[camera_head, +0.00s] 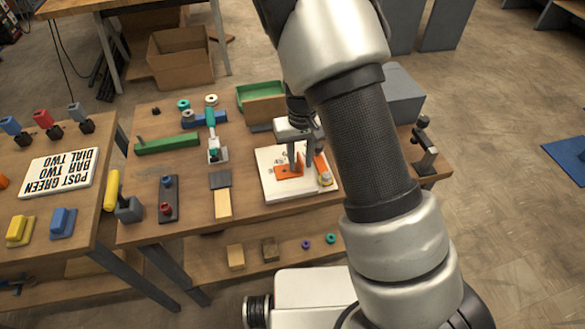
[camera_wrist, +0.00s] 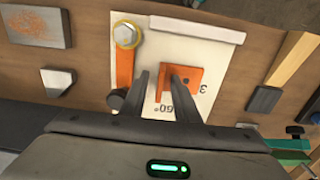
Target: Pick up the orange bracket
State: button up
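The orange bracket (camera_head: 288,170) lies on a white marked board (camera_head: 270,188) on the middle table. In the wrist view the bracket (camera_wrist: 192,82) shows a flat plate with a hole and an upright flange. My gripper (camera_wrist: 157,76) is just above the board, its fingers apart. The right finger overlaps the bracket in the picture; the flange shows in the gap, and white board shows between it and the left finger. My gripper (camera_head: 302,152) is partly hidden behind my arm in the head view. Contact with the bracket cannot be told.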

grip_shut()
dwell(0.3)
